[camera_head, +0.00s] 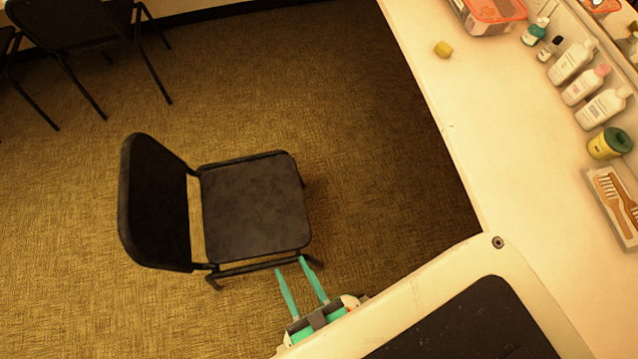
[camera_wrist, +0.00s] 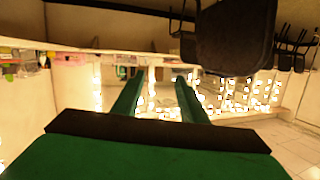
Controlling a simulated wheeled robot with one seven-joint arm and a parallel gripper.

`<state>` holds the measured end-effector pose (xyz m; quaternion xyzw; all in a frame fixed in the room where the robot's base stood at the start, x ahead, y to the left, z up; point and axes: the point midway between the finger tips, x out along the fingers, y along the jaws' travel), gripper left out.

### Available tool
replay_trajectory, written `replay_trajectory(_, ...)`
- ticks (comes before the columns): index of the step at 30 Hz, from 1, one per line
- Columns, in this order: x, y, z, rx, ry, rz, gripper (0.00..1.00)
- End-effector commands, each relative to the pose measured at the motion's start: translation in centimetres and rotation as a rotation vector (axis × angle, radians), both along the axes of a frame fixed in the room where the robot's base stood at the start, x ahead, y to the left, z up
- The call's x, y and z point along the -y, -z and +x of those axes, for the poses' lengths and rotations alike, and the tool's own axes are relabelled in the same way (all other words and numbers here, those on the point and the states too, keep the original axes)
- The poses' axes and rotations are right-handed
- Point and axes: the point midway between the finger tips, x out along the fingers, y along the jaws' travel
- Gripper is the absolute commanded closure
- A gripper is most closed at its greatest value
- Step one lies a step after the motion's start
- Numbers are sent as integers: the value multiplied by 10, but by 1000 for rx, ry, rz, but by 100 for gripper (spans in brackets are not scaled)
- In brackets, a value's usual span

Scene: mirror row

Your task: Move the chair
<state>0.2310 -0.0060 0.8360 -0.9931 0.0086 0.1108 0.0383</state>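A black chair (camera_head: 255,208) with a padded seat and a tall back (camera_head: 155,205) stands on the carpet, its back toward the left. My gripper (camera_head: 290,268) has two teal fingers that are apart, with nothing seen between them. The fingertips are at the chair's near side, by the lower seat edge; whether they touch it I cannot tell. In the wrist view, the open fingers (camera_wrist: 157,82) show below and left of the dark seat (camera_wrist: 236,38).
A pale counter (camera_head: 470,120) runs along the right, with bottles (camera_head: 572,62), a yellow-green jar (camera_head: 609,143), a brush tray (camera_head: 615,205) and a small yellow item (camera_head: 443,49). More black chairs (camera_head: 70,30) stand at upper left. Carpet around the chair is clear.

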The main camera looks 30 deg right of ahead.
Motion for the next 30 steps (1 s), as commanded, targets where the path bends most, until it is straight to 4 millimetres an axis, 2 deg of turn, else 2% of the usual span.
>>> replay_trajectory(1, 3, 23, 1, 5, 10, 40, 61)
replay_trajectory(6, 18, 107, 5, 40, 57, 249, 61)
replay_trajectory(15, 55, 238, 19, 121, 151, 656, 61)
replay_trajectory(21, 77, 307, 32, 182, 211, 938, 61)
replay_trajectory(24, 85, 334, 39, 215, 235, 1081, 61)
replay_trajectory(30, 94, 370, 49, 272, 270, 1324, 61)
